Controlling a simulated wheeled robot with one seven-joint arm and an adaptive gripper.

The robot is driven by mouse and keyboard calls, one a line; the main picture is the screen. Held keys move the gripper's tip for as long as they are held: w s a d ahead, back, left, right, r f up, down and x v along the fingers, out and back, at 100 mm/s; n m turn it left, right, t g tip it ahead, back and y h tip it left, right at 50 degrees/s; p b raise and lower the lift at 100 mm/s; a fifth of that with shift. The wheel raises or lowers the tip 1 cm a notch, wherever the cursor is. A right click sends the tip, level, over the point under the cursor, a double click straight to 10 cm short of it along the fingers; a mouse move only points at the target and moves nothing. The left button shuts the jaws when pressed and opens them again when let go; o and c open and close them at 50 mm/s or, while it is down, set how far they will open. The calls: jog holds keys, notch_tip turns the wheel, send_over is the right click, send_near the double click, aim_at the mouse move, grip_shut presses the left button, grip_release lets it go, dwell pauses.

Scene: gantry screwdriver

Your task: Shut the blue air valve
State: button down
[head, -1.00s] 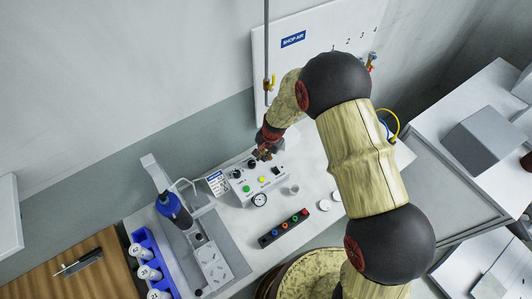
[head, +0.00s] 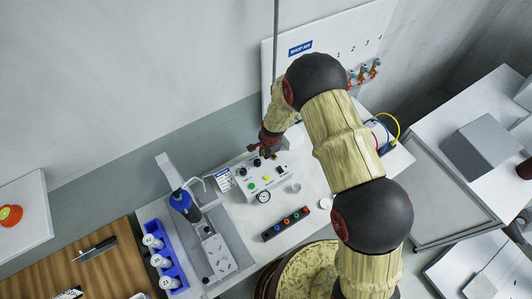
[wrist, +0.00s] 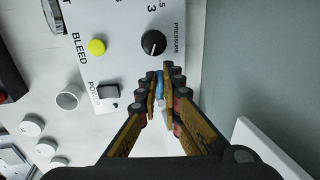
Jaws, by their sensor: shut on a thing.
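My gripper (wrist: 163,80) has its fingers closed around a small blue piece (wrist: 160,86), which looks like the blue valve handle, at the edge of the white control box (wrist: 125,62) in the wrist view. Most of the piece is hidden by the fingers, so I cannot tell its exact angle. The black PRESSURE knob (wrist: 153,43) is just beyond the fingertips. In the head view my gripper (head: 268,151) is at the back right edge of the control box (head: 268,182), and the blue piece is hidden there.
The box carries a yellow BLEED button (wrist: 96,47) and a black power switch (wrist: 108,91). A SHOP AIR wall panel (head: 379,28) with several valves stands behind. A blue screwdriver (head: 183,204) hangs left of the box. A row of coloured buttons (head: 286,224) lies in front.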

jog(key=c, duration=1.9)
grip_release()
jog(key=r, duration=0.4)
jog(key=s+d+r, duration=0.1)
jog(key=r, duration=0.3)
jog(key=s+r, duration=0.1)
jog(key=r, duration=0.2)
jog(key=shift+d+r, duration=0.15)
jog(key=shift+r, duration=0.25)
